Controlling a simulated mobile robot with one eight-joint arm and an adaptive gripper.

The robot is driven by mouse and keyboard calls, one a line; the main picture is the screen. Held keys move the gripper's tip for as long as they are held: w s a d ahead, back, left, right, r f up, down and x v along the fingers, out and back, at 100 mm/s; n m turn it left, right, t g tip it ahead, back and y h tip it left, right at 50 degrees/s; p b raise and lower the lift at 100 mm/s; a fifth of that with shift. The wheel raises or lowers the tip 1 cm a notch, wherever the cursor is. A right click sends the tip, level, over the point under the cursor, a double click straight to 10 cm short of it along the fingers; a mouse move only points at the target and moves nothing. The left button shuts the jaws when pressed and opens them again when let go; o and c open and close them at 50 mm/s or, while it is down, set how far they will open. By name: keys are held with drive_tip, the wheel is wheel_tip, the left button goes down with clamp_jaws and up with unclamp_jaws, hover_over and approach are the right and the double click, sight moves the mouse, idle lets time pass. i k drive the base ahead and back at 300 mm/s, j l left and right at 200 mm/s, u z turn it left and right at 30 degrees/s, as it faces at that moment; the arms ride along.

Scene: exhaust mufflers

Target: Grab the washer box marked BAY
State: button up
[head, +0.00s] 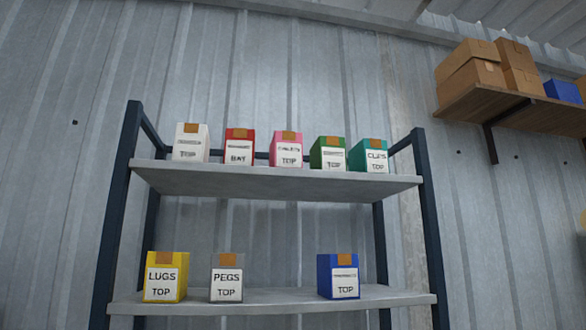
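The box marked BAY (239,148) is red with a white label and a tan tab on top. It stands upright on the upper shelf, second from the left. The first line of its label is too small to read. A white box (191,143) stands to its left and a pink box (286,149) to its right, with gaps between them. Both of these labels end in TOP. My gripper is not in view.
The upper shelf (280,183) also holds a green box (328,153) and a teal box (369,156). The lower shelf (275,299) holds yellow, grey and blue boxes, with a gap before the blue one. Dark posts flank the shelves. A wall shelf (490,101) with cartons is at upper right.

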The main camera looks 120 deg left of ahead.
sight(239, 143)
drive_tip(key=u, duration=3.8)
drive_tip(key=i+j, duration=0.05)
